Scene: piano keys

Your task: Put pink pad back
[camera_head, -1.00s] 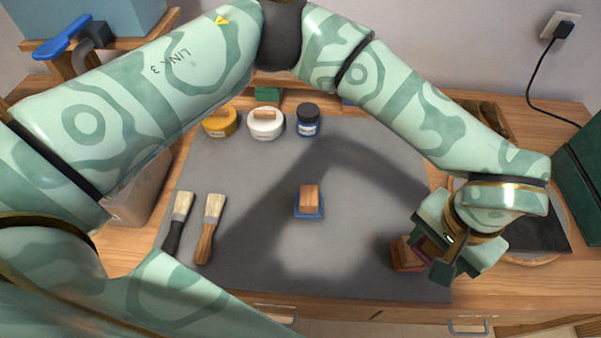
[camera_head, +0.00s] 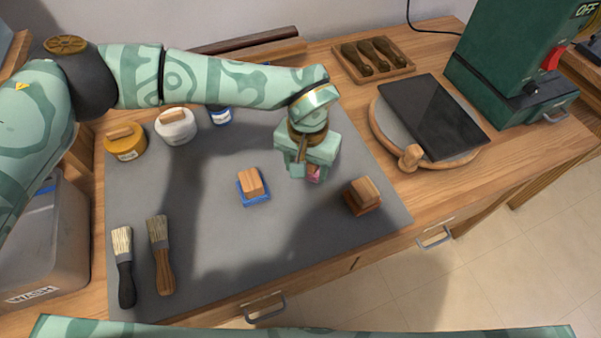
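The pink pad (camera_head: 314,174) shows as a small pink patch at the fingertips of my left gripper (camera_head: 308,170). The gripper points down over the grey mat and appears shut on the pad. The gripper hides most of the pad, and I cannot tell whether it touches the mat. A blue pad with a wooden grip (camera_head: 253,186) lies on the mat to the left. A dark red pad with a wooden grip (camera_head: 363,195) lies to the right and nearer. My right gripper is not in view.
The grey mat (camera_head: 220,250) is clear in front. Two brushes (camera_head: 142,262) lie at its left. A round board with a dark plate (camera_head: 430,112) and a green machine (camera_head: 515,70) are at right.

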